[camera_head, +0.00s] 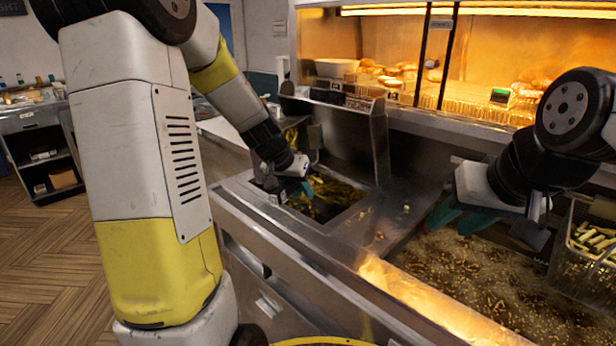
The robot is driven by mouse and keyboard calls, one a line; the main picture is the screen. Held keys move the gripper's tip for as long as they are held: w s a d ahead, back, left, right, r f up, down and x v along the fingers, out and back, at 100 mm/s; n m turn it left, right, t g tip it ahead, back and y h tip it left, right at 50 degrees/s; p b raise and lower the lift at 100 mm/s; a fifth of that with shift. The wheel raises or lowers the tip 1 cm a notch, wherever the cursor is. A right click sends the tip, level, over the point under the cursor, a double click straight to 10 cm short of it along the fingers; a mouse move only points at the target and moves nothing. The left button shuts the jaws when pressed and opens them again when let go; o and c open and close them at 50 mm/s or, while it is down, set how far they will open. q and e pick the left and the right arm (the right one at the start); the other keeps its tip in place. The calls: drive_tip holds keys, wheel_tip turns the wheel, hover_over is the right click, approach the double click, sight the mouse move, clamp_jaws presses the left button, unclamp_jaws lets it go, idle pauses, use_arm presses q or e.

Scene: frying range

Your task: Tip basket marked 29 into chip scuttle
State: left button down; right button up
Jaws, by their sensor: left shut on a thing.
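My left gripper (306,187) reaches down at the left rim of a sunken steel well (345,220). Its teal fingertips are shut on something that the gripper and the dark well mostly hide. Dim yellow-green pieces show inside the well; I cannot tell whether they lie in a basket. My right gripper (460,218) hangs over bubbling oil (455,270), its teal fingers spread and apparently empty. A wire basket (575,275) with pale chips (592,240) stands at the right edge, partly cut off. I cannot read a 29 on anything, and I cannot pick out the chip scuttle for certain.
A raised steel panel (345,135) stands behind the well. A lit warming cabinet (480,60) with food runs along the back. A steel divider with scattered crumbs (385,235) separates the well from the oil. Wooden floor (50,260) is open at left.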

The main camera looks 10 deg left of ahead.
use_arm(q)
drive_tip(key=shift+s+d+f+m+t+y, duration=0.15)
drive_tip(key=shift+d+f+y, duration=0.15)
drive_tip(key=shift+f, duration=0.4)
drive_tip(key=shift+w+d+f+m+t+y, duration=0.1)
drive_tip(key=shift+d+f+y, duration=0.2)
drive_tip(key=shift+f, duration=0.4)
drive_tip(key=shift+s+d+f+m+t+y, duration=0.15)
drive_tip(key=shift+f+y, duration=0.25)
drive_tip(key=shift+f, duration=0.3)
